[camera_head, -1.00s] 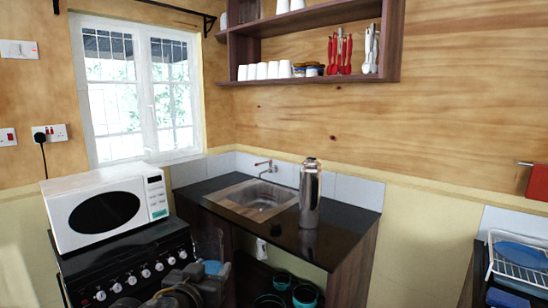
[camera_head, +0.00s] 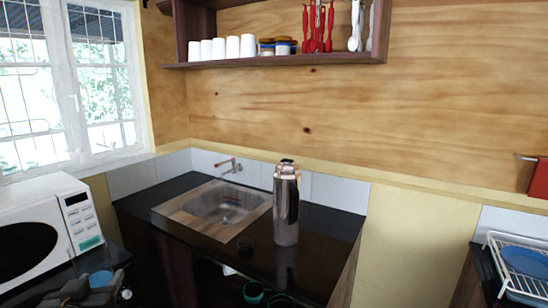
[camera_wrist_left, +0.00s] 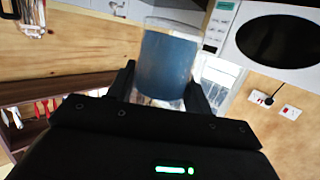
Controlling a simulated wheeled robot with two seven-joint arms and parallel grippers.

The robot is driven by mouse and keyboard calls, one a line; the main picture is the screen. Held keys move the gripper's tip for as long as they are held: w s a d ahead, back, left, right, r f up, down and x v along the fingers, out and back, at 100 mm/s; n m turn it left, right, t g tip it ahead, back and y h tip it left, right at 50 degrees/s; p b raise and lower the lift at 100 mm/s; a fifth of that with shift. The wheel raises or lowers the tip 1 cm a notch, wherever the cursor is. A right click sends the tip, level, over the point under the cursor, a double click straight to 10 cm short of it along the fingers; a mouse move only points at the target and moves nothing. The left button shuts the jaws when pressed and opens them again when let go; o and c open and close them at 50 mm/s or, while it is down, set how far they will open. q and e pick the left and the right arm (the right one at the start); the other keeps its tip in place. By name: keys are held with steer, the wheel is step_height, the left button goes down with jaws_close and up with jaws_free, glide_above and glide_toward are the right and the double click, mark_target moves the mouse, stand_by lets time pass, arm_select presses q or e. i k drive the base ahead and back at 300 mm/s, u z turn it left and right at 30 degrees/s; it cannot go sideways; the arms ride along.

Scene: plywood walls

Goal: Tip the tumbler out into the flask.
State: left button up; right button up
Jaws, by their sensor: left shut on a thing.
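The flask (camera_head: 286,212) is a tall shiny steel vessel with a dark handle. It stands upright on the black counter, right of the sink. The tumbler (camera_wrist_left: 168,62) is clear with blue contents, held between the fingers of my left gripper (camera_wrist_left: 160,88) in the left wrist view. In the head view my left gripper (camera_head: 98,292) is at the bottom left edge, in front of the microwave, with a bit of the blue tumbler (camera_head: 101,278) showing. It is well left of the flask and apart from it. My right gripper is not in view.
The sink (camera_head: 222,203) with its tap is set in the black counter (camera_head: 325,232). The white microwave (camera_head: 40,232) is at the left. A dish rack (camera_head: 515,262) stands at the right. A shelf hangs above.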

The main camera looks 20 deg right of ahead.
mark_target(287, 175)
steer(key=z, duration=0.5)
steer(key=i, duration=0.75)
steer(key=z, duration=0.75)
steer(key=i, duration=0.6)
